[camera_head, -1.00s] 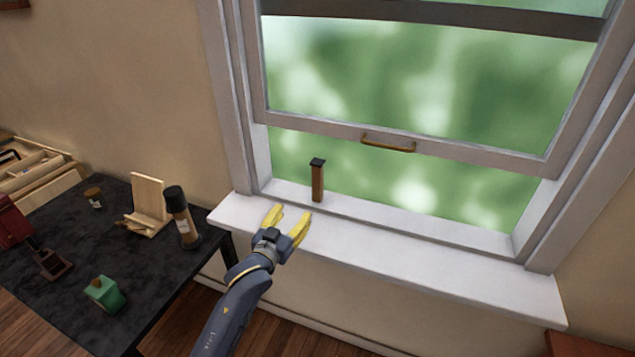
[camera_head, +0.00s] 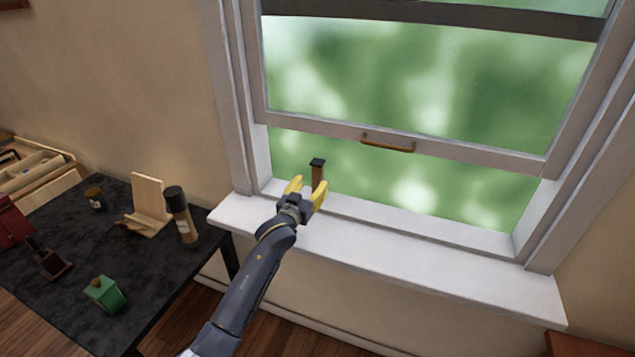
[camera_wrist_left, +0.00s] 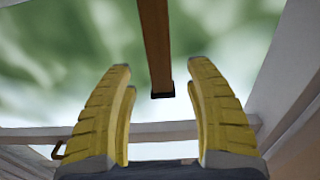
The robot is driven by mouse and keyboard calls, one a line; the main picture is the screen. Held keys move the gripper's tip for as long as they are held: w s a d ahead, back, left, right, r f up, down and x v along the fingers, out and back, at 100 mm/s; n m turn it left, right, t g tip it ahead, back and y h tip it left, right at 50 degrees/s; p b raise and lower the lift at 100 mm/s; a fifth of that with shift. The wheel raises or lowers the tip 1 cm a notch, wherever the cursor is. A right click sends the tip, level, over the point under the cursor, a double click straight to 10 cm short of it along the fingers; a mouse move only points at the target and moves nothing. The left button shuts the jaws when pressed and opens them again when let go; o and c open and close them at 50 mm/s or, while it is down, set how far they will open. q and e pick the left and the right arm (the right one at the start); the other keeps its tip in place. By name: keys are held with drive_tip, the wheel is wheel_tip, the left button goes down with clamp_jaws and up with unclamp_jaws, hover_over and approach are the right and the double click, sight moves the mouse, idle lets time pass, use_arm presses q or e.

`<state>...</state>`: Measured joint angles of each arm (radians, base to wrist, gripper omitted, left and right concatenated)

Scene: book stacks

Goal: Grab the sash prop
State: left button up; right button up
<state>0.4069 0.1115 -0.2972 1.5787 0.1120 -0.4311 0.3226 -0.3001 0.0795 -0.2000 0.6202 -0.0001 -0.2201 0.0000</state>
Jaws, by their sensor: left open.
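The sash prop (camera_head: 318,172) is a slim brown wooden post with a black cap. It stands upright on the window sill, below the raised sash, its cap apart from the sash rail. My left gripper (camera_head: 308,186), with yellow fingers, is open in front of the prop and hides its lower part. In the left wrist view the prop (camera_wrist_left: 156,45) comes down from the top edge, its black capped end in line with the gap between the open fingers (camera_wrist_left: 160,80). I cannot tell whether it lies between the fingertips or just beyond them. The right gripper is not in view.
The white sill (camera_head: 440,262) is clear to the right. The raised sash with a brass handle (camera_head: 388,142) is above. At left, a black table (camera_head: 150,275) holds a dark-capped bottle (camera_head: 181,214), a wooden stand (camera_head: 148,203) and a green block (camera_head: 104,294).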

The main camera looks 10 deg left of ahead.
sight(316, 178)
use_arm(q)
drive_tip(key=shift+x, duration=2.8)
drive_tip(key=shift+o, duration=0.3)
drive_tip(key=shift+r, duration=0.1)
clamp_jaws()
